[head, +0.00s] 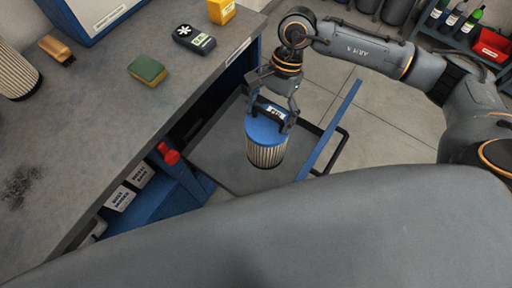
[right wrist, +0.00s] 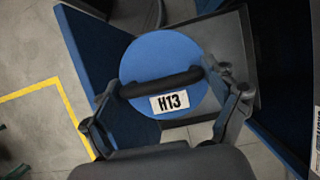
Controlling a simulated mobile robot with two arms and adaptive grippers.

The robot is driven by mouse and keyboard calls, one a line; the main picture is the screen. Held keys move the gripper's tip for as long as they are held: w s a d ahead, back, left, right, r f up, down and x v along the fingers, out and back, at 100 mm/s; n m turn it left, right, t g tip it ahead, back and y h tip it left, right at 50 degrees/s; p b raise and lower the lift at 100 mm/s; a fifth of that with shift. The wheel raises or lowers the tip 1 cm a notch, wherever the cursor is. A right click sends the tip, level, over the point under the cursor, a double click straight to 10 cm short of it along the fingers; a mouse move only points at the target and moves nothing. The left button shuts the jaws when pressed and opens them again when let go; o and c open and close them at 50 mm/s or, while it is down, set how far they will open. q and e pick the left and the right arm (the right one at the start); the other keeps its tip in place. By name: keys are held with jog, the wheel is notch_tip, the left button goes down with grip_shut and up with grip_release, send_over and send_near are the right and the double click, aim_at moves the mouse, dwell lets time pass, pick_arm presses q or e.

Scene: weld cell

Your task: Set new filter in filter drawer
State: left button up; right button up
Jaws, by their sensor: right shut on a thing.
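The new filter (head: 267,143) is a pleated cylinder with a blue cap and a black handle. In the head view it is upright, over or in the open filter drawer (head: 222,157); I cannot tell whether it touches the drawer floor. My right gripper (head: 272,112) is shut on the filter's handle from above. In the right wrist view the blue cap (right wrist: 163,68) shows a white H13 label, with the fingers of my right gripper (right wrist: 168,112) on both sides of the handle. The filter's lower body is hidden there. My left gripper is not in view.
Floor lies open beyond the drawer.

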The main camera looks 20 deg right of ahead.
aim_at(254, 124)
jog(key=a+f+m+t, duration=0.1)
jog(key=m, duration=0.1)
jog(key=a+f+m+t, duration=0.1)
jog(key=f+m, duration=0.1)
jog(key=m, duration=0.1)
jog(key=a+f+m+y+b, duration=0.1)
jog(key=a+f+m, duration=0.1)
jog(key=shift+w+t, duration=0.4)
jog(key=a+f+m+t+h+b, duration=0.2)
jog(key=a+f+m+t, duration=0.25)
jog(key=m, duration=0.65)
jog(key=w+d+f+b, duration=0.8)
jog(key=w+f, duration=0.3)
jog(key=f, duration=0.2)
jog(key=shift+d+g+b, duration=0.4)
jog(key=shift+g+b, duration=0.05)
jog(key=shift+b, duration=0.3)
jog(key=o, duration=1.6)
jog(key=shift+f, duration=0.1)
